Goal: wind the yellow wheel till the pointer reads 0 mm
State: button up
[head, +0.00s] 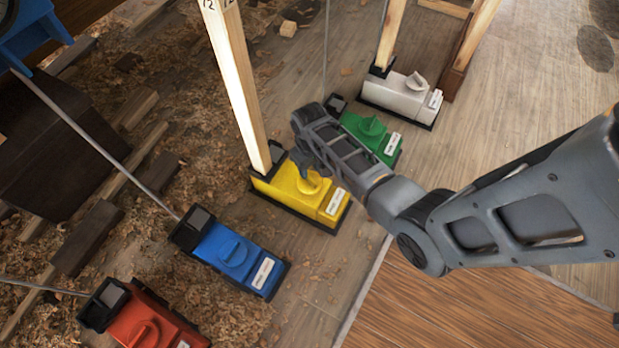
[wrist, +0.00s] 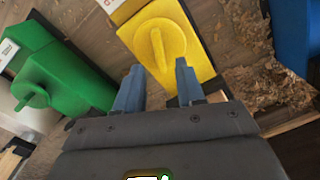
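The yellow wheel (head: 308,183) is a round knob with a raised bar across it, on top of the yellow box (head: 268,188). In the wrist view the wheel (wrist: 158,46) lies just beyond my fingertips, its bar running roughly up and down the picture. My gripper (wrist: 159,66) is open and empty, with its two blue-grey fingers apart at the near edge of the wheel. I cannot tell whether they touch it. In the head view my gripper (head: 300,160) is over the yellow box and partly hides it. No pointer reading is legible.
A green box (head: 384,140) and a white box (head: 402,96) stand to the right; a blue box (head: 231,255) and a red box (head: 140,322) stand to the left. A wooden post (head: 239,85) rises from the yellow box's end. Shavings litter the floor.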

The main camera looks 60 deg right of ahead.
aim_at(310, 178)
notch_tip(310, 178, down, 5)
jog(key=shift+f+b, duration=0.2)
jog(key=shift+b, duration=0.95)
jog(key=shift+c, duration=0.4)
grip_shut()
